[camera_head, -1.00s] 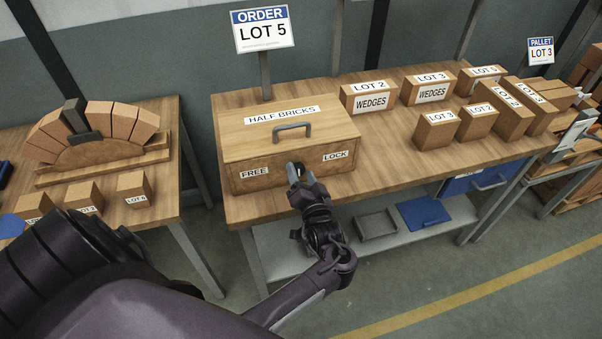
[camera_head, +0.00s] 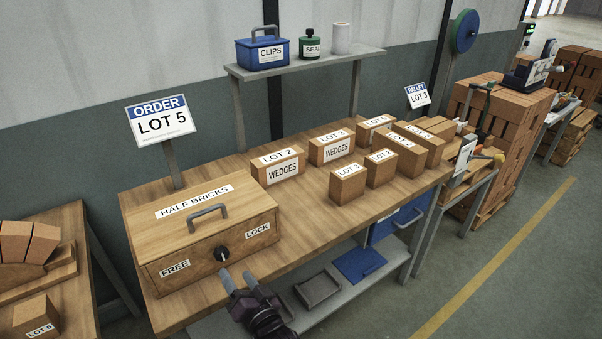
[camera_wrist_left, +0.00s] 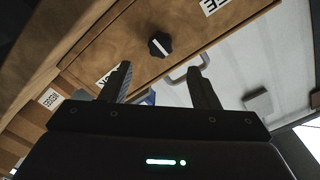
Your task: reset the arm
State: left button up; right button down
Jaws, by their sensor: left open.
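My left gripper (camera_head: 238,281) is open and empty. It is just in front of the wooden HALF BRICKS box (camera_head: 212,222), apart from it. The box is closed, with a grey handle on its lid. A dark round knob (camera_head: 222,254) sits on its front between the FREE and LOCK labels. In the left wrist view the knob (camera_wrist_left: 161,45) shows beyond the two fingers (camera_wrist_left: 160,88), with nothing between them. One finger partly hides a label there. I cannot tell for sure which label the knob's mark points at. My right gripper is not in view.
The box stands on a wooden bench (camera_head: 300,229) with several labelled bricks to its right. An ORDER LOT 5 sign (camera_head: 161,121) rises behind it. A lower shelf holds a grey tray (camera_head: 318,290) and a blue panel (camera_head: 360,264). Open floor (camera_head: 500,250) lies at right.

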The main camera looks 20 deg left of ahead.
pick_arm(q)
jog(key=s+d+f+g+h, duration=0.25)
jog(key=d+h, duration=0.25)
jog(key=h, duration=0.7)
jog(key=s+d+r+m+g+h, duration=0.1)
jog(key=s+r+m+g, duration=0.15)
jog(key=s, duration=0.45)
jog(key=s+d+r+m+g+h, duration=0.1)
jog(key=s+r+g, duration=0.15)
jog(key=s, duration=0.45)
notch_tip(320, 180, down, 32)
jog(key=s+g, duration=0.2)
jog(key=s, duration=0.1)
jog(key=s+a+f+g, duration=0.1)
jog(key=s+a+f, duration=0.2)
jog(key=s+f, duration=1.4)
jog(key=shift+s+a+f+b, duration=0.15)
jog(key=shift+s+b, duration=0.25)
jog(key=shift+s, duration=0.35)
